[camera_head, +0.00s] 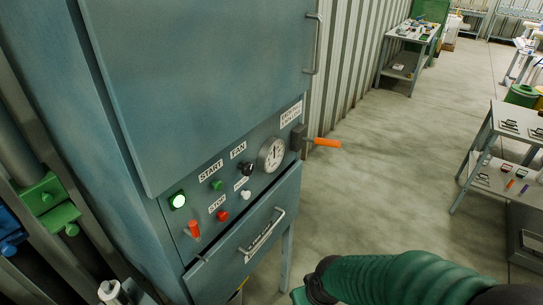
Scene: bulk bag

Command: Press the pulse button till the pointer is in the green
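A blue-grey cabinet has a sloped control panel (262,178). A small white button (245,194) sits below the black fan knob, under a small label (241,183) too blurred to read; I cannot confirm that it is the pulse button. A round white gauge (271,154) with a dark pointer is at the panel's right. I cannot make out a green zone or where the pointer stands against it. My green ribbed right arm enters at the bottom right, apart from the panel; its gripper is out of frame. My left gripper is not in view.
An orange-handled lever (326,143) sticks out right. A drawer handle (262,237) projects below.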

